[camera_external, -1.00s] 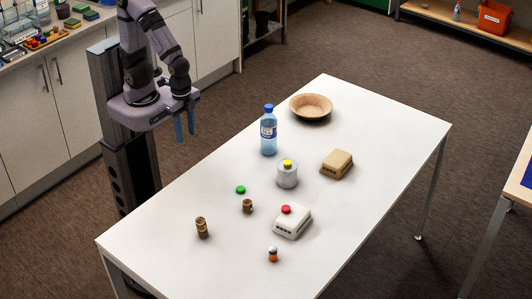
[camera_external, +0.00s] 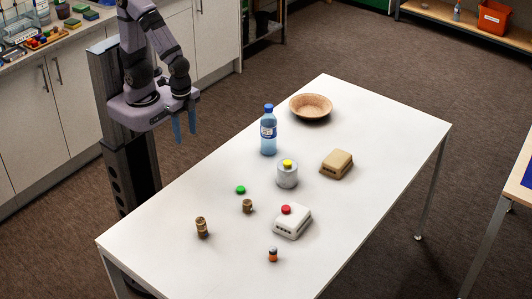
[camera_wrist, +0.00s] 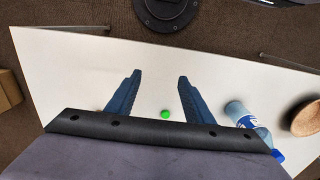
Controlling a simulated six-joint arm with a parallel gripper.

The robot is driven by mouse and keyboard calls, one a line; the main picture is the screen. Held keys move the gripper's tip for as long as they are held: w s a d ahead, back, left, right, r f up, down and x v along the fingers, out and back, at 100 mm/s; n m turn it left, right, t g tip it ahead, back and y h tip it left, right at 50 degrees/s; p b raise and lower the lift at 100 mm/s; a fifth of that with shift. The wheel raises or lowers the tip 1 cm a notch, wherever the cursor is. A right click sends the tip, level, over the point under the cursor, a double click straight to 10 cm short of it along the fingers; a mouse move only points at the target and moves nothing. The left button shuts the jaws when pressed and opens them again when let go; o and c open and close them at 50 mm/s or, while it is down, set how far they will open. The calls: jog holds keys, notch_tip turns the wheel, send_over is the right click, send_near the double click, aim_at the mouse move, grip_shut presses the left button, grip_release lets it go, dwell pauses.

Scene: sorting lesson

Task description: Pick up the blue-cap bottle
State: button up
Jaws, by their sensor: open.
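The blue-cap bottle (camera_external: 268,135) is clear with a blue and white label and stands upright on the white table (camera_external: 375,140), near its far left edge. It also shows in the wrist view (camera_wrist: 241,115), at the right, outside my fingers, with its blue cap (camera_wrist: 277,155) low in the picture. My gripper (camera_external: 184,126) is open and empty, with blue fingers pointing down. In the external view it hangs to the left of the bottle, well apart from it. In the wrist view the two fingertips (camera_wrist: 159,75) are spread, with no object held between them.
A brown bowl (camera_external: 311,106) stands behind the bottle, and a grey can-like object with a yellow top (camera_external: 287,176) in front. A tan block (camera_external: 337,163), white box (camera_external: 292,222), green disc (camera_external: 240,189) and small items lie nearby. The table's right side is clear.

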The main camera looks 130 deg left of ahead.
notch_tip(320, 180, up, 4)
jog(key=r, duration=0.1)
jog(key=w+f+n+t+h+b, duration=0.45)
jog(key=w+n+h+b, duration=0.35)
jog(key=n, duration=0.9)
jog(key=w+a+r+n+t+y+b, duration=0.1)
jog(key=w+a+n+t+b, duration=0.25)
jog(key=a+n, duration=0.35)
jog(key=w+a+r+n+t+y+b, duration=0.1)
jog(key=w+a+n+t+b, duration=0.1)
jog(key=a+n+t, duration=0.5)
jog(key=s+a+r+n+t+y+b, duration=0.25)
jog(key=a+n+y, duration=0.3)
jog(key=a, duration=0.95)
jog(key=p, duration=0.2)
send_over(269, 130)
jog(key=w+a, duration=0.2)
notch_tip(269, 130, down, 7)
jog(key=shift+a, duration=0.2)
